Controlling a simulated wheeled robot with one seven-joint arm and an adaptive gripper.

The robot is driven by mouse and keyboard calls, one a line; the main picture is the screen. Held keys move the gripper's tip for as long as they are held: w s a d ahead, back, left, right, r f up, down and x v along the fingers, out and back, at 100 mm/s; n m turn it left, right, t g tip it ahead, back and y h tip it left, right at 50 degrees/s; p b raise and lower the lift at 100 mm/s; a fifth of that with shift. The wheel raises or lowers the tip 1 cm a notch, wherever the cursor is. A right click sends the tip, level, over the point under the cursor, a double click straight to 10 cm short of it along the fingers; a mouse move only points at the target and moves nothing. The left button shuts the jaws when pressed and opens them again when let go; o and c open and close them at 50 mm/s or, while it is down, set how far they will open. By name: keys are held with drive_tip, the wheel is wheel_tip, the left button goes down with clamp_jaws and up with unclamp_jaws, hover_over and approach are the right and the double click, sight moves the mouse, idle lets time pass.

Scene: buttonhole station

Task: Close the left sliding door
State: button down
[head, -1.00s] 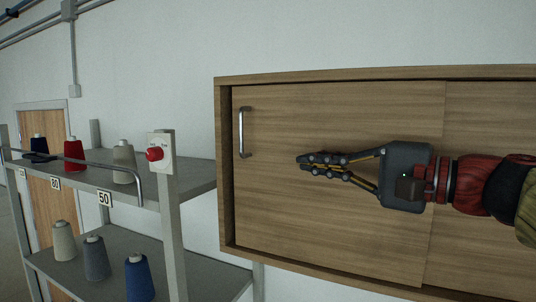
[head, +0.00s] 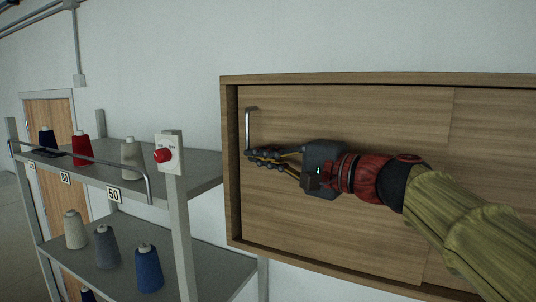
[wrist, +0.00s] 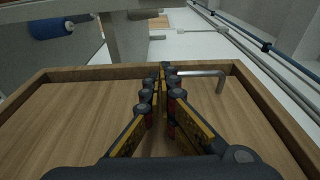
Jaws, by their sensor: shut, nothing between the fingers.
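The left sliding door (head: 330,225) is a wood panel in a wall cabinet. Its left edge is close to the frame's left side; a dark strip shows there, and I cannot tell whether it is a gap or shadow. A metal bar handle (head: 249,128) stands upright near that edge. My gripper (head: 252,156) is shut and empty, its tips at the handle's lower end. In the wrist view, the shut fingers (wrist: 161,75) lie beside the handle (wrist: 205,74); I cannot tell whether they touch it.
The right door panel (head: 495,150) meets the left one at a slanted seam. The cabinet frame (head: 231,190) surrounds both. Left of it stands a grey shelf rack (head: 185,187) with several thread cones and a red button (head: 163,155).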

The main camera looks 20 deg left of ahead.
drive_tip(key=shift+a+b, duration=0.65)
drive_tip(key=shift+a, duration=0.6)
